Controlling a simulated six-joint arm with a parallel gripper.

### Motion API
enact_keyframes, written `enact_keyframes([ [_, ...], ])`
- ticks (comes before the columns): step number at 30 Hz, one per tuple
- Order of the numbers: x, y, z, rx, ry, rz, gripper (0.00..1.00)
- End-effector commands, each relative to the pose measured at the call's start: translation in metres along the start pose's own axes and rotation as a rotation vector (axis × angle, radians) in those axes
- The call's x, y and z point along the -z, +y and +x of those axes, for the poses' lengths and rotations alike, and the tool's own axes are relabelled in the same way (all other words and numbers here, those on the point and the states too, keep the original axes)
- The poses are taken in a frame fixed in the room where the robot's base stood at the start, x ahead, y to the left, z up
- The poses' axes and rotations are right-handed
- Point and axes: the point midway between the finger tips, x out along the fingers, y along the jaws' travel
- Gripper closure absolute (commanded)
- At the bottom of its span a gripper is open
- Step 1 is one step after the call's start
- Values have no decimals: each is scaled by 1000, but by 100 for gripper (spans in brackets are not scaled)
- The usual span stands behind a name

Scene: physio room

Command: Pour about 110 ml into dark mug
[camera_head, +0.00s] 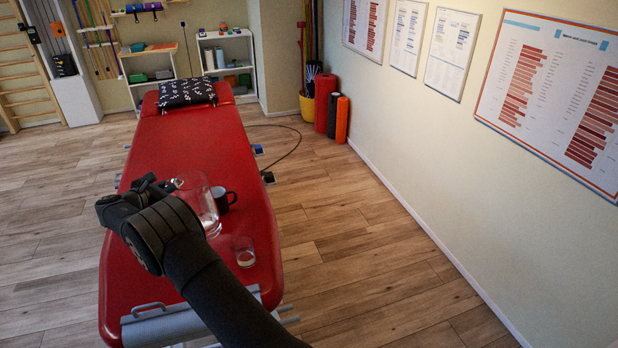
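The dark mug (222,199) stands on the red treatment table (188,138), just right of a clear glass jug (206,213). The jug looks slightly tilted, with its upper part towards the left. Its base and any contact with the table are hard to make out. My gripper (148,187) is left of the jug, close to its side. My wrist and forearm cover the fingertips, so I cannot tell whether they are shut on the jug. The mug's left side is close to or partly behind the jug.
A small clear glass (244,252) with some pale content stands near the table's right edge, beside my forearm. A dark patterned pillow (186,93) lies at the far end. The table's middle is clear. A cable (290,150) lies on the floor to the right.

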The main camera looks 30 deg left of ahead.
Motion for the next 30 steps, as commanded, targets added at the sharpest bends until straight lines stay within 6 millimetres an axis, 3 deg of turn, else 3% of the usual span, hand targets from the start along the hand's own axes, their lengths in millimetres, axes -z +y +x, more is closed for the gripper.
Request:
enact_keyframes([
  [8,-5,-6,7,10,-7,2,100],
  [14,-18,-37,40,61,-29,14,100],
  [23,-49,-122,109,181,-78,47,100],
  [30,-74,-210,159,291,-119,76,100],
])
